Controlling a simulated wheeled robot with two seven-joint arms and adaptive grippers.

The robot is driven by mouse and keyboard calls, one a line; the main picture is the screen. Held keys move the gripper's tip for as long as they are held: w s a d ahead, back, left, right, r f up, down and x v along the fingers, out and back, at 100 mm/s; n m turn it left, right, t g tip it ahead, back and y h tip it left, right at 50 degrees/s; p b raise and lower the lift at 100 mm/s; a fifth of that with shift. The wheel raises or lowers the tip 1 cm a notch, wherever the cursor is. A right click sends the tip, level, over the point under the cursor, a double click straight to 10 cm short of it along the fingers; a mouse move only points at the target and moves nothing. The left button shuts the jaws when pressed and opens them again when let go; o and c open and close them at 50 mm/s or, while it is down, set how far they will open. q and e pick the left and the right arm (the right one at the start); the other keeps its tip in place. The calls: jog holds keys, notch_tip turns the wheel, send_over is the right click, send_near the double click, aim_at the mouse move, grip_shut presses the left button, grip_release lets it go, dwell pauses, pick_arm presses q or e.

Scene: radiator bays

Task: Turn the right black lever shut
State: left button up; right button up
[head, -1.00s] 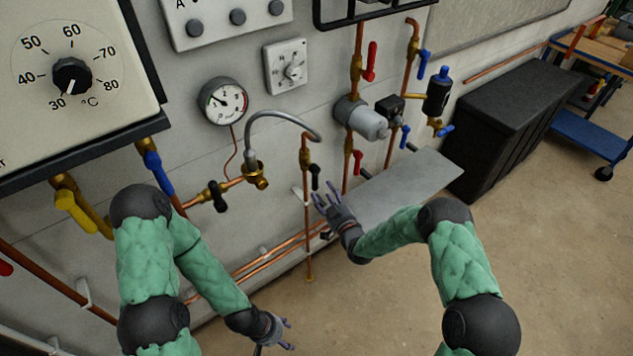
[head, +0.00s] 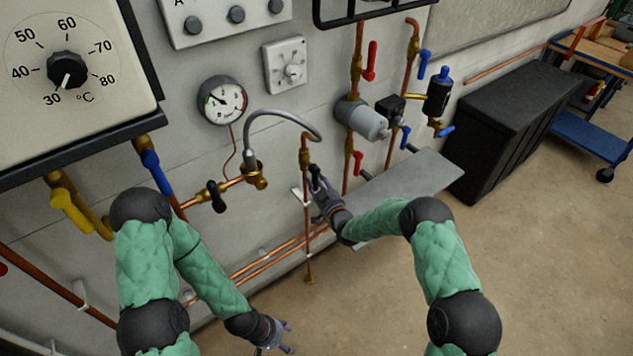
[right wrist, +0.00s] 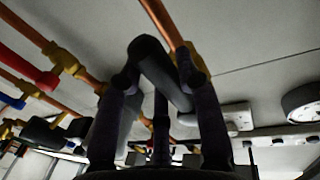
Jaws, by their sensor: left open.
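The right black lever (head: 315,177) sits on a brass valve on a vertical copper pipe, right of the curved grey spout. My right gripper (head: 322,192) is at this lever, its fingers overlapping the lever's lower part in the head view. In the right wrist view the black lever (right wrist: 158,68) lies slanted between the spread fingers of my right gripper (right wrist: 158,85); contact cannot be told. A second black lever (head: 214,196) stands to the left on a horizontal pipe. My left gripper (head: 284,338) is open and empty, low over the floor.
A pressure gauge (head: 222,101) and the curved grey spout (head: 285,117) are left of the lever. A red lever (head: 357,163) and a grey shelf plate (head: 420,185) are close on the right. The floor (head: 560,260) to the right is clear.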

grip_shut()
jog(key=shift+s+a, duration=0.1)
jog(key=m, duration=0.1)
jog(key=a+m+b, duration=0.1)
jog(key=shift+s+m+g, duration=0.3)
jog(key=shift+s+m, duration=0.05)
jog(key=shift+m, duration=0.05)
jog(key=s+a+r+m+g+y, duration=0.1)
jog(key=s+a+r+m+g, duration=0.1)
jog(key=m, duration=1.1)
jog(key=shift+s+a+r+g+y, duration=0.4)
jog(key=shift+a+r, duration=0.55)
jog(key=shift+r, duration=0.75)
